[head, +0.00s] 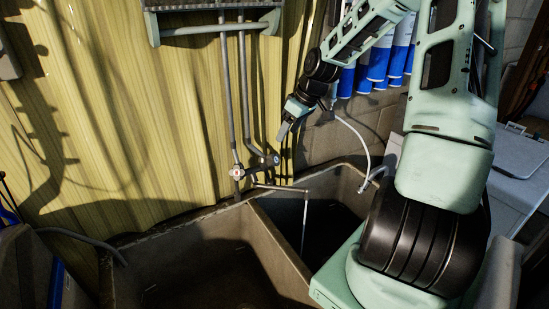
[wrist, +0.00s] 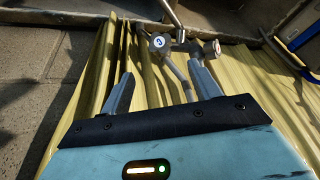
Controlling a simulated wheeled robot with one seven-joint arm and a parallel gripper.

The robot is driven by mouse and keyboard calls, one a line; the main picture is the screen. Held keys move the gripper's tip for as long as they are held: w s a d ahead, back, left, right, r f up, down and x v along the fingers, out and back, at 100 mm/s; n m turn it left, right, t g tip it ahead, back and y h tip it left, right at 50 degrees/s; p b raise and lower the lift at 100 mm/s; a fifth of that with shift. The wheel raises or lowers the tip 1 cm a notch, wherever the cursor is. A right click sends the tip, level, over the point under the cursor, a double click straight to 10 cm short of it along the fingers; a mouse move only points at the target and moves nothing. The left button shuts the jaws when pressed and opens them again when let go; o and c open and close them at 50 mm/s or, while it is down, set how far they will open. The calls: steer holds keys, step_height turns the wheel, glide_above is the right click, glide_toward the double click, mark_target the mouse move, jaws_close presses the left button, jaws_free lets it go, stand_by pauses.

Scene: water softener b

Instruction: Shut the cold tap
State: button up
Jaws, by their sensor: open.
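A wall-mounted mixer tap sits above the sink, with a round handle on each side. The cold tap (head: 276,160) is the right handle in the head view, with a dark blue mark; in the wrist view its round face (wrist: 157,42) is at the left. The hot tap (head: 237,172) has a red mark and shows at the right in the wrist view (wrist: 217,46). A thin pale line, apparently water, runs down from the spout (head: 280,187). My gripper (head: 284,134) is just above the cold tap. In the wrist view its open fingers (wrist: 160,74) point towards the tap, with nothing between the tips.
Two vertical pipes (head: 224,90) run up the yellow corrugated wall to a shelf (head: 215,30). The double sink (head: 262,235) lies below the tap, with a divider between basins. A white hose (head: 360,140) hangs to the right of my gripper, near blue-and-white containers (head: 378,67).

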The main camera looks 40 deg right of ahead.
mark_target(275, 157)
steer(key=p+x, duration=0.1)
steer(key=x, duration=1.1)
steer(key=shift+f, duration=0.1)
